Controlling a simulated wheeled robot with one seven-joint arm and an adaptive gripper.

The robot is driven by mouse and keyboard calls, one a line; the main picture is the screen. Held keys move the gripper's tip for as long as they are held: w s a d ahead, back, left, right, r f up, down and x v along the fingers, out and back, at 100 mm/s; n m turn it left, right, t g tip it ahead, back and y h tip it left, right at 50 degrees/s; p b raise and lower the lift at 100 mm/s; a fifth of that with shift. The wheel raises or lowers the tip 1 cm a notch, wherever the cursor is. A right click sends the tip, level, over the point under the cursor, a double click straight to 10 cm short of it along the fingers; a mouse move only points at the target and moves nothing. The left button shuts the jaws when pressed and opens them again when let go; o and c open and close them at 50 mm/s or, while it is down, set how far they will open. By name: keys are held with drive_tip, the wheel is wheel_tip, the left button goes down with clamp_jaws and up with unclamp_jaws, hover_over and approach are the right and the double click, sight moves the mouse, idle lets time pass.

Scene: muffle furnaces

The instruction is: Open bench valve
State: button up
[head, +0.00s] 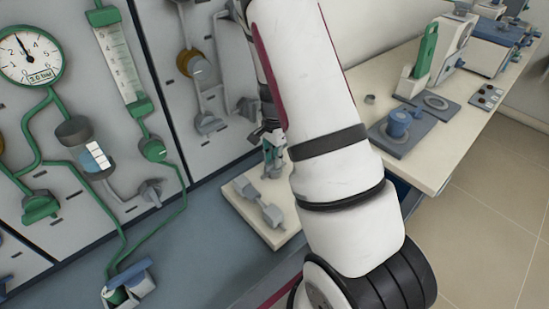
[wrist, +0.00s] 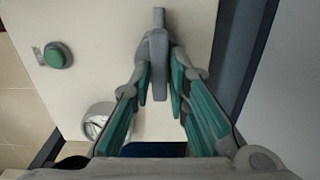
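A grey valve (head: 258,203) lies on the near end of the pale bench, left of my arm in the head view. My gripper (head: 272,155) points down just beyond it, partly hidden by my forearm. In the wrist view a grey lever handle (wrist: 158,55), which looks like the valve's, stands between my fingertips (wrist: 160,80). The two green-padded fingers are drawn close in, one on each side of the handle, and seem to press on it. The contact itself is hard to see.
A wall panel with a pressure gauge (head: 28,55), a flow tube (head: 116,62) and green pipes stands at left. A blue knob fixture (head: 398,123) and a green-handled device (head: 424,55) stand farther along the bench. The wrist view shows a green button (wrist: 58,55) and a white round cup (wrist: 98,122).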

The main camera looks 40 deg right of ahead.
drive_tip(key=shift+o, duration=0.9)
wheel_tip(320, 180, up, 12)
idle(0.4)
